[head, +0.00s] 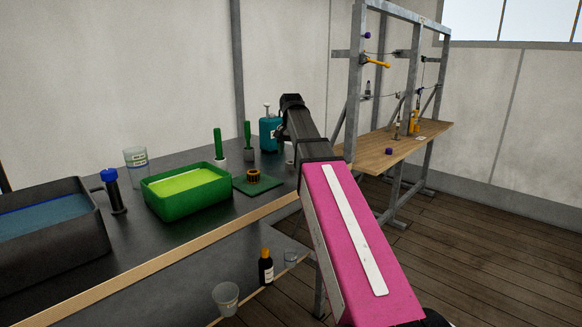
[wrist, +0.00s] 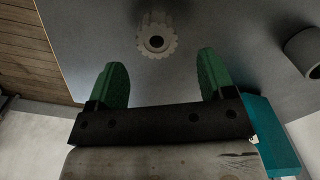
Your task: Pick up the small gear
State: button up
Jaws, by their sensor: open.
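In the wrist view a small pale gear (wrist: 142,42) with a dark centre hole lies on the dark bench top, ahead of my gripper (wrist: 160,66). The gripper's two green fingers are spread apart with nothing between them. The gear sits beyond the fingertips, roughly midway between them, and apart from both. In the head view my arm hides the gripper's fingers, and I cannot clearly make out this gear there.
A green mat (head: 243,188) holds a brown toothed ring (head: 253,176). A teal sprayer (head: 268,134) stands by my arm. In the wrist view a grey cylinder (wrist: 305,50) is at right.

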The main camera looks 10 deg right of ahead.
aim_at(291, 165)
jog(key=f, duration=0.4)
jog(key=shift+s+f, duration=0.2)
jog(key=shift+s, duration=0.05)
jog(key=c, duration=1)
jog(key=shift+r, duration=0.1)
jog(key=shift+c, duration=0.2)
